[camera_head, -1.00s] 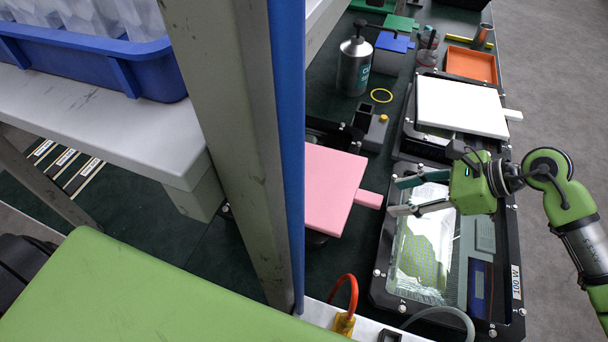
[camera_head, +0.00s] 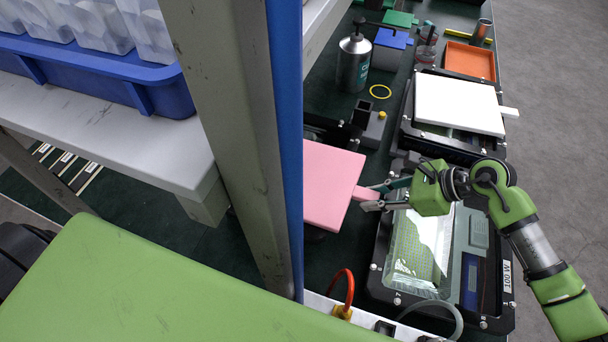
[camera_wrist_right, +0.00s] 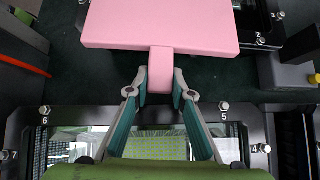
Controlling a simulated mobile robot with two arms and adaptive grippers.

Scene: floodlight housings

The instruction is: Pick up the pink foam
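The pink foam (camera_head: 331,185) is a flat slab with a narrow tab at its right side. It lies level beside the blue post, which covers part of its left edge. In the right wrist view the foam (camera_wrist_right: 160,22) fills the top, with its tab pointing toward my gripper. My right gripper (camera_head: 367,196) has its fingertips on both sides of the tab. In the wrist view the right gripper (camera_wrist_right: 160,80) is closed in on the tab, with no clear gap at the pads. My left gripper is not in view.
A floodlight housing (camera_head: 376,280) with a glass front lies below my right gripper. A white slab (camera_head: 458,104) rests on another housing behind. A spray bottle (camera_head: 353,62), yellow ring (camera_head: 380,91) and orange tray (camera_head: 470,61) stand farther back. The shelf post (camera_head: 228,130) stands close on the left.

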